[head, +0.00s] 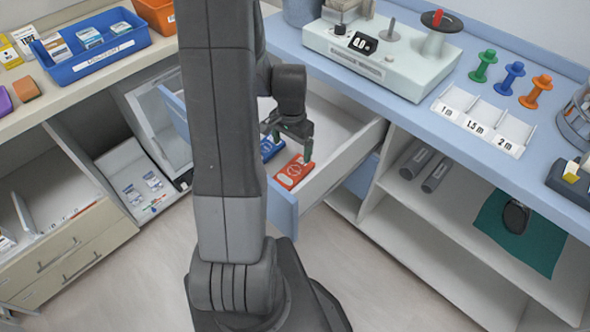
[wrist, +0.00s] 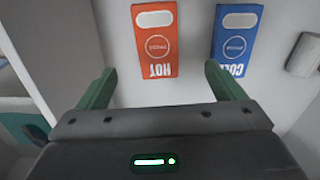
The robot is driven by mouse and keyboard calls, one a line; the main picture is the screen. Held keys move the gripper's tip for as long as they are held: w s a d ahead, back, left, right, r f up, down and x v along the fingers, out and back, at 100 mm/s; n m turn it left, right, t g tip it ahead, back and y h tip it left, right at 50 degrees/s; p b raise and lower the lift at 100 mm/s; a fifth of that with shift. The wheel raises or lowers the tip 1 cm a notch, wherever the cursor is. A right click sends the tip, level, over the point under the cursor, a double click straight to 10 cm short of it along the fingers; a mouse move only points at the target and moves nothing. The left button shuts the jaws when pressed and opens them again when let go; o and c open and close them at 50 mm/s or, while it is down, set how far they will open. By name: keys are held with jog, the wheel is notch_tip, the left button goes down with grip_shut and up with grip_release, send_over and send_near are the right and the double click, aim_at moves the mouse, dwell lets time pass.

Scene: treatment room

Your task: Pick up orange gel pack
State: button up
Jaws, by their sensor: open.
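The orange gel pack (head: 293,172) lies flat in an open drawer (head: 343,158), near its front right part in the head view. In the wrist view the orange pack (wrist: 155,48), marked HOT, lies ahead of the fingers, left of centre. A blue gel pack (head: 270,148) lies beside it, and in the wrist view the blue pack (wrist: 236,42) is marked COLD. My gripper (head: 291,138) hangs over the drawer above the packs. Its green fingers (wrist: 163,88) are apart with nothing between them. My arm hides part of the drawer in the head view.
The drawer's right wall (head: 350,160) stands up close to the orange pack. A blue-edged counter (head: 490,140) above holds a machine (head: 385,52), coloured spools (head: 510,78) and a length-marked tray (head: 480,118). A left counter holds a blue bin (head: 95,65). A grey-white object (wrist: 304,54) lies right of the blue pack.

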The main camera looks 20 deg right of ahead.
send_over(294, 170)
jog(key=f, duration=0.5)
jog(key=shift+w+a, duration=0.1)
jog(key=shift+a, duration=0.15)
jog(key=shift+d+f, duration=0.15)
jog(key=shift+f, duration=1.2)
jog(key=shift+d+f, duration=0.1)
jog(key=shift+f, duration=1.2)
jog(key=c, duration=1.1)
